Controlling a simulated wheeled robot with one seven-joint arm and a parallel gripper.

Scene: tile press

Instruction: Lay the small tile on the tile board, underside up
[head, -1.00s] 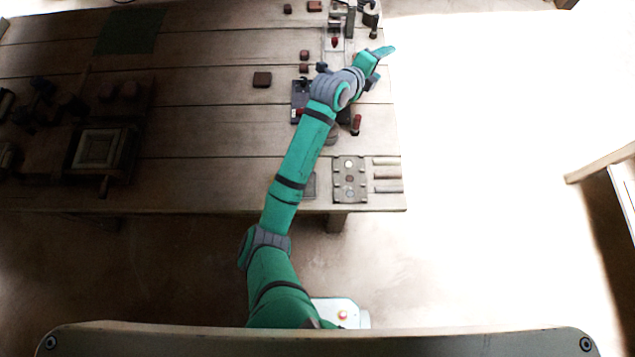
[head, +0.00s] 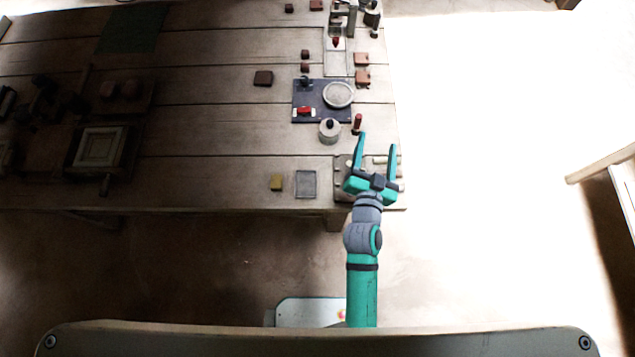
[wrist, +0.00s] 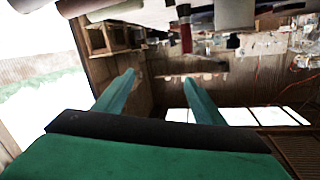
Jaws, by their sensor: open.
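Several small reddish-brown pieces lie on the table in the head view; I cannot tell which is the small tile. One flat square brown piece (head: 263,78) lies alone left of a dark board. Two little ones (head: 305,54) sit above that board, and two more (head: 362,77) lie at its upper right. A grey square board (head: 306,192) lies near the front edge; I cannot tell if it is the tile board. My gripper (head: 377,142) is open and empty over the front right corner, fingers pointing away. Its fingers also show apart in the wrist view (wrist: 160,77).
The dark board (head: 300,92) carries a round pale disc (head: 338,95) and a red-handled part. A lidded pot (head: 329,132) and a red-topped item (head: 357,122) stand close ahead of my gripper.

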